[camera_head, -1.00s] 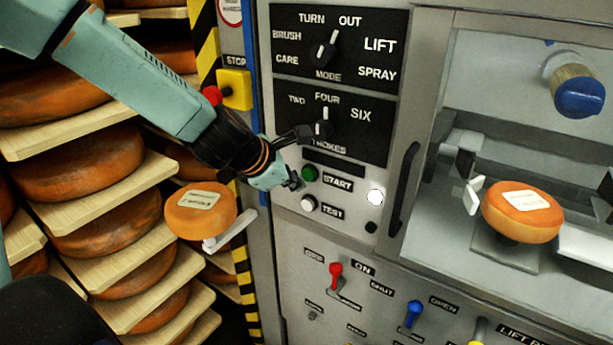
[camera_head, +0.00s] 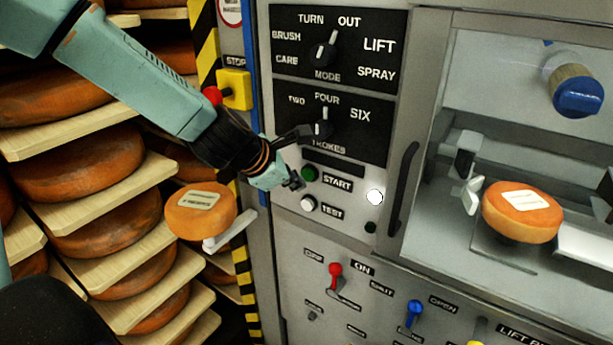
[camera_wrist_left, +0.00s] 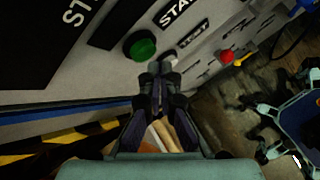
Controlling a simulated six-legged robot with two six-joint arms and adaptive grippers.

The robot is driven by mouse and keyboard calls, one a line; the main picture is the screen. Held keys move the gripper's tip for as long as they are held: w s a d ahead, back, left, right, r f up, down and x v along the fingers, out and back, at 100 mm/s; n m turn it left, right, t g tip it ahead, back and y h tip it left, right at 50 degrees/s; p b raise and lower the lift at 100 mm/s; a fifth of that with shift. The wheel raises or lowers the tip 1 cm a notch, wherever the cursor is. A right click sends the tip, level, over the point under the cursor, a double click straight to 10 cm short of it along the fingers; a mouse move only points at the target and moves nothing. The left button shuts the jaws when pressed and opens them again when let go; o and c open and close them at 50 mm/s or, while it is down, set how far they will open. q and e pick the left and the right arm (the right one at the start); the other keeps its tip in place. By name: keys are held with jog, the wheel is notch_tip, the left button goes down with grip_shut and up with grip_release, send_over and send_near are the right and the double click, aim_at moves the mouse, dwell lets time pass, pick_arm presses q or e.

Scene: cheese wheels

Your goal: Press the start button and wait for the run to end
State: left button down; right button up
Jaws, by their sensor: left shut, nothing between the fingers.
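The green start button (camera_head: 309,173) sits on the grey panel, left of its START label. It also shows in the left wrist view (camera_wrist_left: 140,46). My left gripper (camera_head: 297,183) is shut and empty, its fingertips just below and left of the green button. The white test button (camera_head: 308,203) lies just under the fingertips. In the left wrist view the closed fingers (camera_wrist_left: 160,77) point at the panel below the green button; whether they touch it I cannot tell. A round white lamp (camera_head: 375,197) is bright on the panel. My right gripper is not in view.
A cheese wheel (camera_head: 522,212) sits inside the machine chamber at right. Another cheese (camera_head: 200,210) rests on a small arm at the left. A yellow stop box (camera_head: 234,90) with a red button is beside my arm. Red (camera_head: 336,270) and blue (camera_head: 414,310) levers are below.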

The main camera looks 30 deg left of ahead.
pick_arm(q)
jog(key=shift+w+b, duration=0.35)
jog(key=shift+w, duration=0.1)
